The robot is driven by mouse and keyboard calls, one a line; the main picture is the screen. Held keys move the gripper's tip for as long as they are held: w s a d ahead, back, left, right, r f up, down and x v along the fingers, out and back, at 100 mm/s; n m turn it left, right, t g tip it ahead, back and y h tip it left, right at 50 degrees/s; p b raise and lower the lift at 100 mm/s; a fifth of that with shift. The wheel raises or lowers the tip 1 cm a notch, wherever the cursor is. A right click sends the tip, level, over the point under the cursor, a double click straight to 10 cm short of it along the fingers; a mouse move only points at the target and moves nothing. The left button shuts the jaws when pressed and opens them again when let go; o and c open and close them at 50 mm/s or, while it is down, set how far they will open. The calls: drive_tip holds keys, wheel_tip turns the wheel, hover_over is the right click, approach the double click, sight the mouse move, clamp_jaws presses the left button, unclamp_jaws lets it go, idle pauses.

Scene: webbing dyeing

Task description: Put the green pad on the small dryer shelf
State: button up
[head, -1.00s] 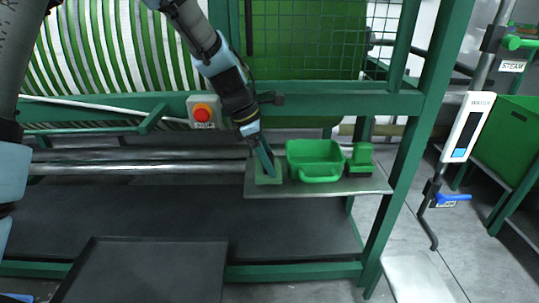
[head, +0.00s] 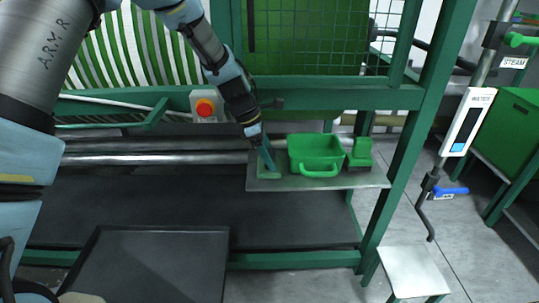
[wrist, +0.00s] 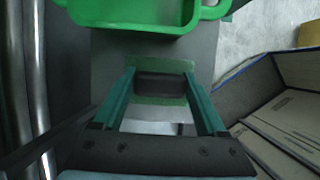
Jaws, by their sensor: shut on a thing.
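The green pad (head: 271,175) is a flat square at the left end of the small grey dryer shelf (head: 330,182). It looks level with the shelf top; I cannot tell whether it bears fully on it. In the wrist view the pad (wrist: 158,68) has a dark block (wrist: 160,85) on top, between my fingers. My gripper (head: 267,160) points down and is shut on this block. The fingers hide part of the pad in the head view. The shelf (wrist: 108,60) shows under and beyond the pad in the wrist view.
A green tub (head: 316,152) stands on the shelf close right of the pad, with a green brush-like thing (head: 361,153) beyond it. A green frame post (head: 410,160) rises at the shelf's right. A red stop button (head: 204,108) is behind left. A dark tray (head: 150,265) lies in front.

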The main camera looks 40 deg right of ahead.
drive_tip(key=o, duration=1.2)
drive_tip(key=shift+o, duration=0.2)
drive_tip(key=b+v, duration=0.2)
drive_tip(key=v, duration=1)
drive_tip(key=shift+r, duration=0.15)
